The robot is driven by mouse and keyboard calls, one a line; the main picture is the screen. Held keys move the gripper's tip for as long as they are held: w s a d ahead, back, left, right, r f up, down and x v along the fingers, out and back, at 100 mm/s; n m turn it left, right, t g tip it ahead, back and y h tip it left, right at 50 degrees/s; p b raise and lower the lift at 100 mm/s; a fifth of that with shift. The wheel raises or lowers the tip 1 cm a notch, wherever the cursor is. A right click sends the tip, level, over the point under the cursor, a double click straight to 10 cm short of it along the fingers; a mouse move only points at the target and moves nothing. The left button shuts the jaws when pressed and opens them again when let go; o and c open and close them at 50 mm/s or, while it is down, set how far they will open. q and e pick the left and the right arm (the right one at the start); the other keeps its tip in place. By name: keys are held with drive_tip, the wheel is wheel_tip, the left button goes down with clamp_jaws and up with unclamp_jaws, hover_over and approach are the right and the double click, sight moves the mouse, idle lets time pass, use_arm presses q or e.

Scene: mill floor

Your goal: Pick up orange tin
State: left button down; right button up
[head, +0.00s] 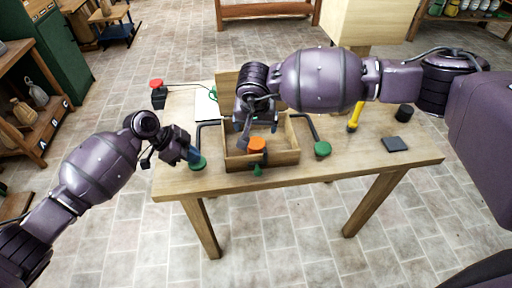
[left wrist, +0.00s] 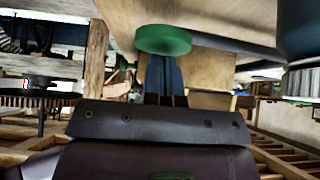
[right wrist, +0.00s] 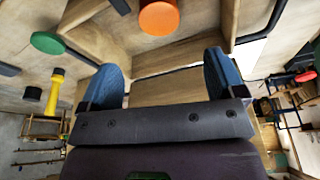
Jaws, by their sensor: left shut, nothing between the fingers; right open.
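The orange tin (head: 257,145) is a short round piece at the front of an open wooden box (head: 285,158) on the table; in the right wrist view it shows as an orange disc (right wrist: 159,17) beyond the fingertips. My right gripper (head: 258,128) is over the box, just behind the tin. Its blue fingers (right wrist: 162,75) are spread with nothing between them. My left gripper (head: 194,154) is shut and empty at the table's left front edge, close to a green disc (head: 198,164). The same green disc shows in the left wrist view (left wrist: 163,40), past the shut fingers.
Dark bent bars flank the box; another green disc (head: 322,149) is at the right one. A yellow tool (head: 355,116), a black cylinder (head: 403,112) and a dark square pad (head: 394,144) stand to the right. A red-topped item (head: 156,84) is at the back left.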

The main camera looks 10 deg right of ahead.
sight(256, 143)
drive_tip(key=x, duration=0.7)
drive_tip(key=shift+s+x, duration=0.15)
drive_tip(key=shift+x, duration=1.1)
drive_tip(key=shift+s+x, duration=0.1)
drive_tip(key=shift+x, duration=1.2)
drive_tip(key=c, duration=1.1)
drive_tip(key=shift+o, duration=0.2)
wheel_tip(256, 143, up, 10)
drive_tip(key=shift+r, duration=0.1)
